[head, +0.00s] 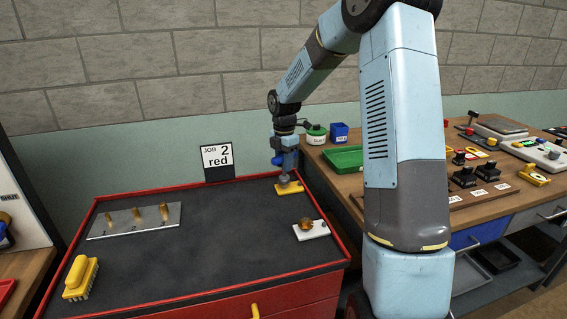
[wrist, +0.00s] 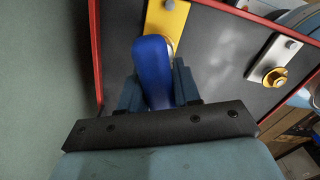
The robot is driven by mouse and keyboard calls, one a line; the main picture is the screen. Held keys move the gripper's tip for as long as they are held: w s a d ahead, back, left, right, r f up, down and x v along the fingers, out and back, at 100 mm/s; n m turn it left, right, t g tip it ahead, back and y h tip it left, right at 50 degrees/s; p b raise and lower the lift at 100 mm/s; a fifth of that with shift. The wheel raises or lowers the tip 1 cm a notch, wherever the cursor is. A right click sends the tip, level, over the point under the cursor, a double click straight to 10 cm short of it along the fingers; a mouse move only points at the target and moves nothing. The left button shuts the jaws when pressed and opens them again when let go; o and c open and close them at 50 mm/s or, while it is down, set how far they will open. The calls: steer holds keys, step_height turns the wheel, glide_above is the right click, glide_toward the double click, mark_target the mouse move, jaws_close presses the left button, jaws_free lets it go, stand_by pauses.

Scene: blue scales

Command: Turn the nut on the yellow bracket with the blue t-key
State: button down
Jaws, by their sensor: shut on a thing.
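The yellow bracket (head: 289,188) lies flat near the far right corner of the dark bench top. It also shows in the wrist view (wrist: 165,18), with a bolt head at its far end. The blue t-key (wrist: 152,70) is held between the two fingers of my gripper (wrist: 157,90), which is shut on its handle. In the head view the key (head: 284,160) points down over the bracket, its lower end at the nut. The nut is mostly hidden by the key, so I cannot tell how fully the key sits on it.
A white bracket with a brass nut (head: 306,223) lies nearer on the same top. A grey plate (head: 134,221) with several brass pieces and a yellow brush (head: 80,278) are at left. A sign reading "JOB 2 red" (head: 217,160) stands at the back. A red rim edges the top.

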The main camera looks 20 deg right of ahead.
steer(key=shift+m, duration=0.9)
steer(key=shift+m, duration=1.8)
